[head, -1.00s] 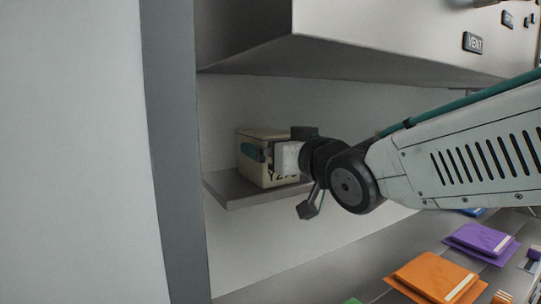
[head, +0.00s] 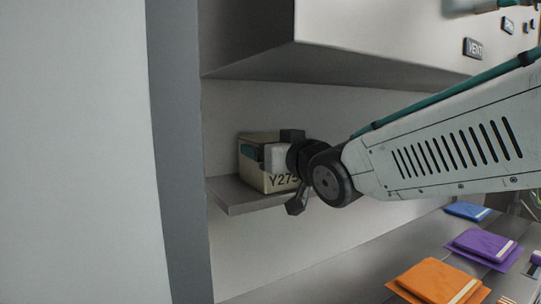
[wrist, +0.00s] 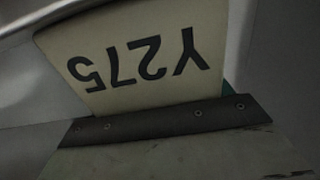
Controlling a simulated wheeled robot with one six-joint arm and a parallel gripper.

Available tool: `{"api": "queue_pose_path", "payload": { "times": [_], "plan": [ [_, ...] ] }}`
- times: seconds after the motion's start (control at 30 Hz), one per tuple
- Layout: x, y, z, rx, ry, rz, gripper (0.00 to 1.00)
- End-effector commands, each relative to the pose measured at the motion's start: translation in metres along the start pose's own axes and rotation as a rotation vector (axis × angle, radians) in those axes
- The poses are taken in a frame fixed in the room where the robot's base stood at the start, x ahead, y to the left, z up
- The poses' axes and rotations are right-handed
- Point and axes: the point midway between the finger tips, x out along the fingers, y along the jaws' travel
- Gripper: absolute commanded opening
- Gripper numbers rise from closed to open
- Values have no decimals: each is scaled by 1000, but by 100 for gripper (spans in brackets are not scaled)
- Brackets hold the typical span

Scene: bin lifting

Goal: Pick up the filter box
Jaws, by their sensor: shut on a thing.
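The filter box (head: 262,180) is a small cream box marked "Y275" on its front. It sits on a small grey wall shelf in the head view, and the lettered face of the box (wrist: 135,55) shows upside down in the wrist view. The gripper body hides the box's right side. In the wrist view a dark strip and a pale part of the gripper cover the lower half. I cannot tell whether the box still touches the shelf.
The grey shelf (head: 240,201) juts from the wall under the box. A large metal hood (head: 375,60) overhangs above. A grey upright (head: 178,150) stands at left. Orange (head: 436,280), purple (head: 482,243) and blue (head: 467,210) packets lie on the lower counter at right.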

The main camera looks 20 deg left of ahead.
Motion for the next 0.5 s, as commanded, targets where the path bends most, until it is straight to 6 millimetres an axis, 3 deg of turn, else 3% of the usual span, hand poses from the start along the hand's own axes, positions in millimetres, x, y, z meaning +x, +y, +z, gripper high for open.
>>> {"api": "queue_pose_path", "payload": {
  "times": [0.23, 0.5],
  "plan": [
    [-4, 0, -17, -1, 4, 0, 45],
    [-4, 0, -64, -3, 6, 0, 45]
  ]
}}
